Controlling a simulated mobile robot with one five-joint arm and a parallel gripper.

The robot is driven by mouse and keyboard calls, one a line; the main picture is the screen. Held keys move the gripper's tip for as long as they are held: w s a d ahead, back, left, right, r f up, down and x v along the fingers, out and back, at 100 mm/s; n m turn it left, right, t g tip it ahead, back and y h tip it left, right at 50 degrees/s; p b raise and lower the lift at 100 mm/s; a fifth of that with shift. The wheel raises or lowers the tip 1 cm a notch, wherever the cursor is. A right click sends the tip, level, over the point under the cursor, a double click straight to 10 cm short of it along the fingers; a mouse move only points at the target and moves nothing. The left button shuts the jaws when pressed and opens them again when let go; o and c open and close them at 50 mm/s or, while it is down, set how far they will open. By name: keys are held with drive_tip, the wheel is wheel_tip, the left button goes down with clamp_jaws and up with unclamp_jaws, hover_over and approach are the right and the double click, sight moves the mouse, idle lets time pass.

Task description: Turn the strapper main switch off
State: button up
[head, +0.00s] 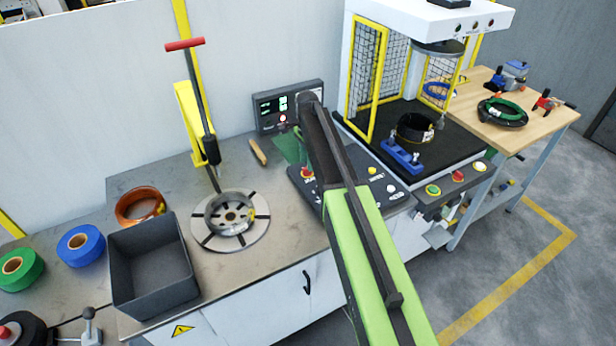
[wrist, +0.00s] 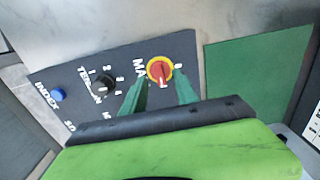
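The main switch (wrist: 160,71) is a red knob on a yellow disc, on a dark panel (wrist: 112,62) with 0 and 1 marks beside it. In the wrist view, my gripper (wrist: 161,78) has its two green fingers apart, one on each side of the knob. A gap seems to show around the knob; whether a finger touches it I cannot tell. In the head view, a red and yellow knob (head: 306,173) that looks like the same switch shows at the left of the dark panel, and my arm hides much of that panel.
A black tension knob (wrist: 103,84) and a blue index button (wrist: 58,95) sit on the same panel. A green pad (wrist: 245,75) lies beside it. A control box (head: 288,105) with a lit display stands behind. A grey bin (head: 150,268) and round fixture (head: 231,222) are at left.

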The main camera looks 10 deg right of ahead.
wheel_tip(320, 180, down, 2)
drive_tip(key=shift+f+b, duration=0.2)
drive_tip(key=shift+b, duration=0.35)
drive_tip(key=shift+r, duration=0.15)
clamp_jaws()
